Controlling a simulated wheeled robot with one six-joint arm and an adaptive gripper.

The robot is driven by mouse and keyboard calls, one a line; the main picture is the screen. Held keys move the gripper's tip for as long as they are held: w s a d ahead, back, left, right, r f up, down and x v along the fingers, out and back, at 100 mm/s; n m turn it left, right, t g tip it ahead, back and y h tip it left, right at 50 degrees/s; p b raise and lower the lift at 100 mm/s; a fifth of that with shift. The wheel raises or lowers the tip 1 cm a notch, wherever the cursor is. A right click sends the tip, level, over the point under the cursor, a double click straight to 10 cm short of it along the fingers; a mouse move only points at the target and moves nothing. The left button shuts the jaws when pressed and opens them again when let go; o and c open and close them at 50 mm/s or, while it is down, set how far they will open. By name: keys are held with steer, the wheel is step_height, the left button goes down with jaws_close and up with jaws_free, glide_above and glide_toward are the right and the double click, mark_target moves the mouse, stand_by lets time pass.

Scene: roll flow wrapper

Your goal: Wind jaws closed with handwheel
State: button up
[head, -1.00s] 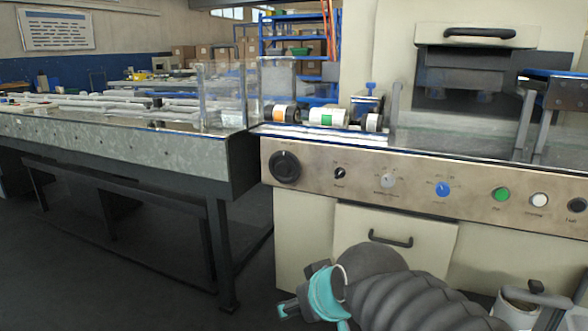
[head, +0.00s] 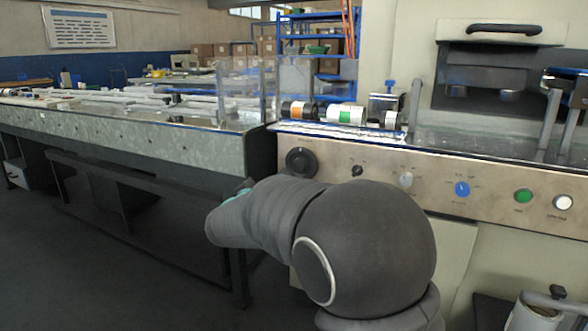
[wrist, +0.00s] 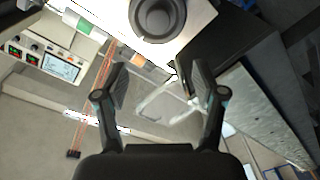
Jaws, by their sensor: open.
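The black round handwheel (head: 302,162) is at the left end of the machine's front panel in the head view. It also shows in the wrist view (wrist: 158,16) at the top edge, partly cut off. My gripper (wrist: 158,82) is open and empty, its two fingers spread apart with the handwheel beyond them. They do not touch it. In the head view my arm covers the gripper, with only a bit of teal showing. A dark housing with two metal cylinders (head: 487,78) stands at the back right; I cannot tell if these are the jaws.
Rolls (head: 344,115) lie on the machine top behind the panel. A green button (head: 523,196) and a blue knob (head: 462,189) sit further right. A long conveyor table (head: 130,136) with clear guards stands left. A white canister (head: 535,312) is at lower right.

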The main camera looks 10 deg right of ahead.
mark_target(297, 166)
steer(key=shift+h, duration=0.4)
steer(key=x, duration=0.9)
steer(key=f+b+x, duration=0.1)
steer(key=x, duration=0.4)
steer(key=shift+s+d, duration=0.1)
steer(key=c, duration=1.1)
